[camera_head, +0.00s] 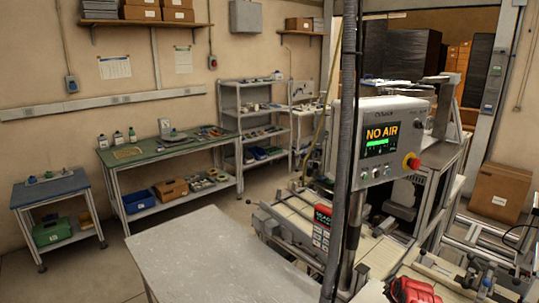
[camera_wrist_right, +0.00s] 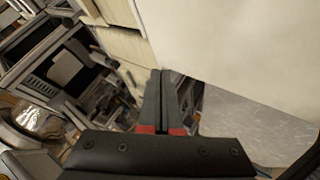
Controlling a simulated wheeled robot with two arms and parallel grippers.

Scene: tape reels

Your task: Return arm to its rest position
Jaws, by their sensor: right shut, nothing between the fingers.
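My right gripper (camera_wrist_right: 161,75) shows in the right wrist view, with its dark, red-marked fingers together and nothing between them. Beyond its fingertips are a pale sheet-like surface (camera_wrist_right: 235,40) and cream panels (camera_wrist_right: 125,45). In the head view I cannot clearly make out the right gripper. My left gripper is in neither view. No tape reel can be made out clearly.
A machine with a "NO AIR" screen (camera_head: 381,138) stands at right, behind a dark vertical post (camera_head: 346,130). A bare grey table (camera_head: 215,255) is in front. A red object (camera_head: 412,290) lies at the bottom edge. A green-topped bench (camera_head: 150,152) stands further back.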

